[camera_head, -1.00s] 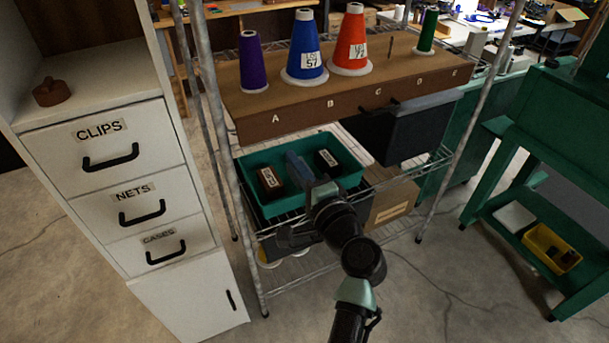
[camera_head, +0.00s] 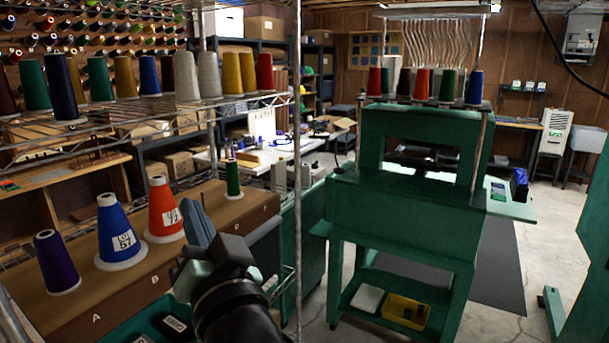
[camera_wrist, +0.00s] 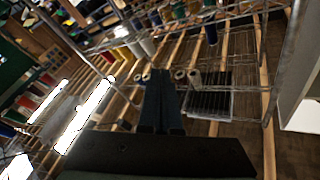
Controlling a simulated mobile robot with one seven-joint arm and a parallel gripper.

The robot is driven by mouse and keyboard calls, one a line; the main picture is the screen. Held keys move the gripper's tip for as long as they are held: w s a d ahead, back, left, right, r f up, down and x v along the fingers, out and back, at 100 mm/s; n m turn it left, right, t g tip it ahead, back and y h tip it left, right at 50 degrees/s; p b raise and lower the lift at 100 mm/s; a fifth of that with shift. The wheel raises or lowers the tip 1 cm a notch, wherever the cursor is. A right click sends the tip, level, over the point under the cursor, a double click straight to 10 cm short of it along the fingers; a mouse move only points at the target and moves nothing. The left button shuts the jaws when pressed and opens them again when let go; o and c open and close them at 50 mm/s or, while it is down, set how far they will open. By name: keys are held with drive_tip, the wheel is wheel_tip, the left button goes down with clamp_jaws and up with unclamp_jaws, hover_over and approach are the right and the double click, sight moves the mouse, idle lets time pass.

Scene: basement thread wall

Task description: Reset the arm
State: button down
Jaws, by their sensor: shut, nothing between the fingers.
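My gripper (camera_head: 197,222) is raised in front of the wire shelf in the head view, its blue-grey fingers pointing up and closed together. In the wrist view the fingers (camera_wrist: 161,100) lie side by side with nothing between them. Behind and left of the gripper is a brown board (camera_head: 115,291) lettered A, B and D where seen. It bears a purple cone (camera_head: 56,262), a blue cone (camera_head: 119,232), an orange-red cone (camera_head: 165,210) and a small green spool (camera_head: 233,180). My gripper hides part of the board's front.
A green bin (camera_head: 118,334) is partly visible below the board. A shelf post (camera_head: 297,150) stands right of my arm. An upper wire shelf (camera_head: 140,117) holds several thread cones. A green machine (camera_head: 405,200) with a yellow bin (camera_head: 405,311) stands right, with floor (camera_head: 560,225) beyond.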

drive_tip(key=s+d+r+t+h+p, duration=0.1)
drive_tip(key=s+d+r+t+h, duration=0.2)
drive_tip(key=r, duration=0.5)
drive_tip(key=s+d+r+t+h+p, duration=0.1)
drive_tip(key=s+d+r+t+h, duration=0.2)
drive_tip(key=s+d+r, duration=0.3)
drive_tip(key=s+d+r+t+h+p, duration=0.1)
drive_tip(key=s+d+r+t+h, duration=0.2)
drive_tip(key=r, duration=0.8)
drive_tip(key=s+d+h, duration=0.1)
drive_tip(key=s+d, duration=0.1)
drive_tip(key=shift+s+t+p, duration=0.3)
drive_tip(key=shift+s, duration=0.05)
drive_tip(key=shift+r, duration=0.1)
